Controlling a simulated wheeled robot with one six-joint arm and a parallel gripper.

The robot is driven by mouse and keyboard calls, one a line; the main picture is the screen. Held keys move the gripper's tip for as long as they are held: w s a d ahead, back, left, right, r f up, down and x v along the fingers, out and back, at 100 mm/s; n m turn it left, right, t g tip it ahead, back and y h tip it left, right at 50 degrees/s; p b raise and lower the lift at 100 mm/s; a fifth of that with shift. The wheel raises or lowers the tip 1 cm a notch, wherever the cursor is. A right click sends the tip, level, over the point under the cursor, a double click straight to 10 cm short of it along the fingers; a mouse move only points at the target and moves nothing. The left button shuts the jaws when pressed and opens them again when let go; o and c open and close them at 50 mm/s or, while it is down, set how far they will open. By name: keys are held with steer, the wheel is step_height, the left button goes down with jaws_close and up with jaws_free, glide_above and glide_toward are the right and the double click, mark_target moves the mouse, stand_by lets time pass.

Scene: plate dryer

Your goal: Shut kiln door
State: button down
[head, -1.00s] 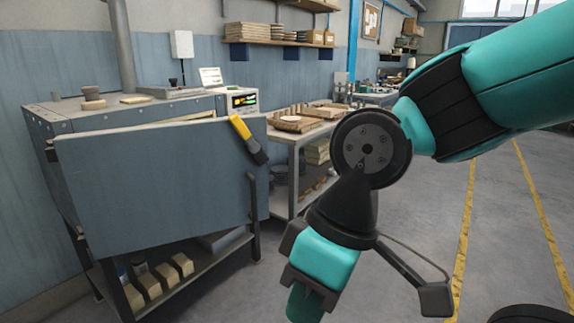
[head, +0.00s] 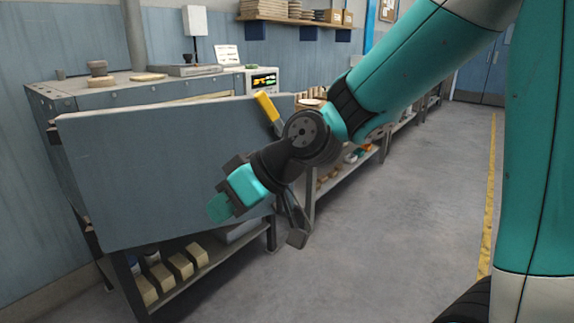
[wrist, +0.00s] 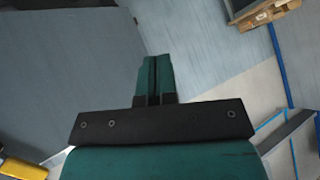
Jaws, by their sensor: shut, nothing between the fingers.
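The kiln door (head: 150,175) is a large flat blue-grey panel that stands ajar in the head view. A gap shows along its top between it and the kiln body (head: 110,95). A yellow handle (head: 266,106) with a dark base sits at its upper right; my arm partly covers that side. My gripper (head: 219,208) is shut and empty, in front of the door's lower right part. Whether it touches the door cannot be told. In the wrist view the closed fingers (wrist: 154,78) point up, with the grey door (wrist: 60,75) to the left and the handle (wrist: 22,168) at lower left.
Below the kiln a shelf (head: 215,270) holds several pale bricks (head: 180,264). A long bench with shelves (head: 345,180) runs along the wall behind my arm. The concrete floor (head: 400,230) to the right is clear, up to a yellow line.

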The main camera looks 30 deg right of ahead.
steer(key=w+d+f+m+t+b, duration=0.1)
steer(key=w+d+f+t, duration=0.15)
steer(key=w+d, duration=0.3)
steer(key=w+d+f+m+t+b, duration=0.2)
steer(key=w+d+t, duration=0.2)
steer(key=w, duration=0.3)
steer(key=w+d+f+m+t+h+b, duration=0.1)
steer(key=w+d+f+m+t+h, duration=0.3)
steer(key=d, duration=0.6)
steer(key=d+f+m+t+h+b, duration=0.1)
steer(key=d+m+t+h, duration=0.1)
steer(key=d+h, duration=0.7)
steer(key=w+d+y+p, duration=0.2)
steer(key=w+p, duration=0.7)
steer(key=w, duration=0.5)
steer(key=shift+d+f+p, duration=0.25)
steer(key=shift+d+p, duration=0.1)
steer(key=shift+d, duration=0.55)
steer(key=shift+w, duration=0.1)
